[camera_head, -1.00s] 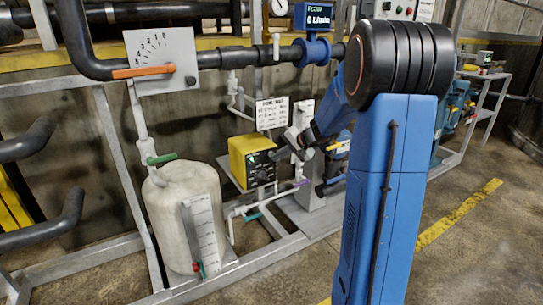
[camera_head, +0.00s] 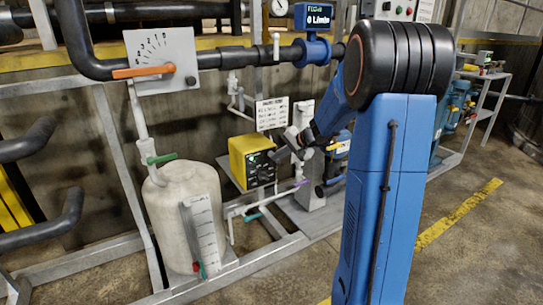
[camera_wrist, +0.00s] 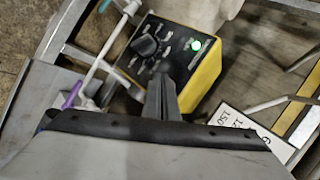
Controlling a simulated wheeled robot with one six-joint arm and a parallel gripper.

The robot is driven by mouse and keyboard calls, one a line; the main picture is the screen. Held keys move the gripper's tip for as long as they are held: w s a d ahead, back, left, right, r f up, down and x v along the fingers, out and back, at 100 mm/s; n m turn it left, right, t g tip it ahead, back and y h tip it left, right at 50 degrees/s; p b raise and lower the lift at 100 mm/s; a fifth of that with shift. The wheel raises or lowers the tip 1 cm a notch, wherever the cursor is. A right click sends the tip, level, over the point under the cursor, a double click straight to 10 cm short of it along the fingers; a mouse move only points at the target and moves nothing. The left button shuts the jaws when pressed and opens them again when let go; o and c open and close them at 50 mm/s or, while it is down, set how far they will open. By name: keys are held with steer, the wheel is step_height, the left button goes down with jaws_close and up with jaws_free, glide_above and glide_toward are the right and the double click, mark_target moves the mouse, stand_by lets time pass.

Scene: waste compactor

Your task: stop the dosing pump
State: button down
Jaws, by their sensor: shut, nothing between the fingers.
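The dosing pump (camera_head: 241,160) is a yellow box with a black front panel, left of my arm in the head view. The wrist view shows its panel up close (camera_wrist: 178,66), with a black dial knob (camera_wrist: 146,45) and a lit green round light (camera_wrist: 196,44). My gripper (camera_wrist: 162,72) is shut and empty, its tips in front of the panel's lower edge in the wrist view. In the head view my gripper (camera_head: 277,155) is beside the pump's front. I cannot tell whether the tips touch the panel.
A white tank (camera_head: 187,220) stands left of the pump. A pipe with a purple handle (camera_head: 301,184) runs below it. A label sign (camera_head: 271,113) is above right of the pump. A blue flow meter (camera_head: 312,50) reads 0 L/min.

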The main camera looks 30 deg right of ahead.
steer(key=shift+w, duration=0.35)
steer(key=shift+s, duration=0.55)
steer(key=shift+s+d, duration=0.1)
steer(key=shift+s, duration=2.8)
